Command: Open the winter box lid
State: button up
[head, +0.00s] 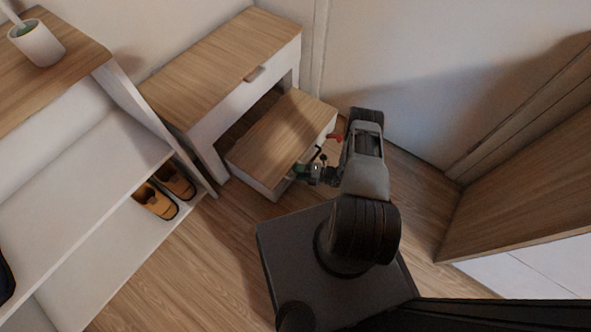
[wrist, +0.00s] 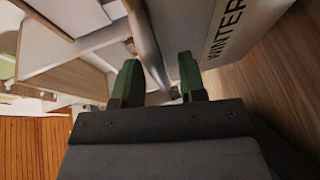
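The winter box (head: 270,187) is a white box with a wood-grain lid (head: 283,130), and it juts out from under a white and wood unit. The lid looks shut. In the wrist view, a pale panel marked WINTER (wrist: 245,25) fills the upper right, close to my gripper. My gripper (head: 305,172) is low at the box's front side in the head view. In the wrist view, the green fingers of my gripper (wrist: 158,78) are apart, with a grey bar (wrist: 148,40) between or just beyond them. I cannot tell whether they touch it.
The wood-topped unit (head: 220,70) with a small handle (head: 256,74) stands over the box's rear. A white shelf (head: 90,180) with yellow-and-dark slippers (head: 155,200) stands at left. A wooden piece of furniture (head: 525,190) stands at right. Bare floor (head: 190,270) lies at lower left.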

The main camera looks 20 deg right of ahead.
jog(key=shift+w+a, duration=0.1)
jog(key=shift+a, duration=0.05)
jog(key=shift+c, duration=0.3)
grip_shut()
dwell(0.3)
